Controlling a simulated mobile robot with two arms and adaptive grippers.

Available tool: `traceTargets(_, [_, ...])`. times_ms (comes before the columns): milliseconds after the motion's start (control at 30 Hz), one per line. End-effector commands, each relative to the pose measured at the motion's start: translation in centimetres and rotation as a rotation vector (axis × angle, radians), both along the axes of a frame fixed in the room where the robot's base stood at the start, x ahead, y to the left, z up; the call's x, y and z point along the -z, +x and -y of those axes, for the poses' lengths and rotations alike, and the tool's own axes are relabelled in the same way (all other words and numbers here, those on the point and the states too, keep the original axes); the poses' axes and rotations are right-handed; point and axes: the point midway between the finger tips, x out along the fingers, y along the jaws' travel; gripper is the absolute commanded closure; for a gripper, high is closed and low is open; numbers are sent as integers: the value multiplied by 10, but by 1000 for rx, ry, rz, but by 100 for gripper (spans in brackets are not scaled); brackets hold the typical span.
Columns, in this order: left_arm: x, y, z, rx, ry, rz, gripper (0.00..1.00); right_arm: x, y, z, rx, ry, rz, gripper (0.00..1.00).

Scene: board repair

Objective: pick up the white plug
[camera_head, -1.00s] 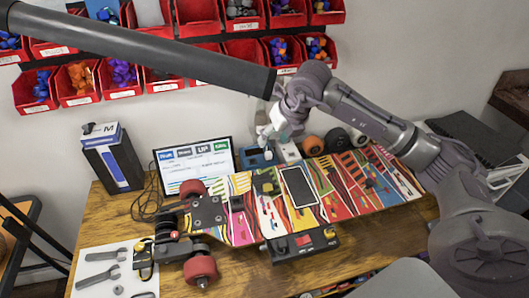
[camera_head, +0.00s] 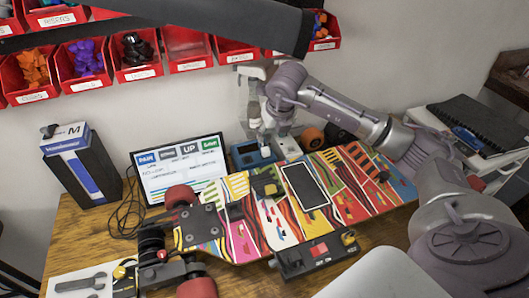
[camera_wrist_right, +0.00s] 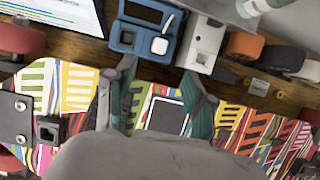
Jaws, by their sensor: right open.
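A small white block (camera_wrist_right: 159,46), which looks like the white plug, sits on the blue device (camera_wrist_right: 127,37) at the back of the bench. In the head view the blue device (camera_head: 247,160) stands behind the skateboard, and the white block is too small to make out there. My right gripper (camera_wrist_right: 158,78) is open and empty. In the wrist view its fingers straddle the block's line, with the block beyond the tips. In the head view the right gripper (camera_head: 268,140) hangs by the blue device. My left gripper is in neither view.
A colourful skateboard deck (camera_head: 235,236) fills the bench front, with a black-screened phone-like panel (camera_head: 306,186) on it. A white-grey box (camera_wrist_right: 203,45) stands right beside the blue device. A monitor (camera_head: 180,165) is left, an orange wheel (camera_wrist_right: 245,45) right. A dark bar (camera_head: 200,18) crosses above.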

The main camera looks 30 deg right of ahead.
Motion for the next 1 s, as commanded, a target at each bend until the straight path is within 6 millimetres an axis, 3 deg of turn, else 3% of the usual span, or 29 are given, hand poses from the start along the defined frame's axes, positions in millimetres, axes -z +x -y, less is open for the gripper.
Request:
traceTargets(200, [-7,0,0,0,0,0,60,34,14,3,1,2,-2,46])
traceTargets(467, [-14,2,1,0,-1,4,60,52,23,5,0,2,-3,46])
traceTargets(700, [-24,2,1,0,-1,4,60,83,39,8,0,1,-2,46])
traceTargets(1000, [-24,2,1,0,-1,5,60,91,42,9,-2,0,0,46])
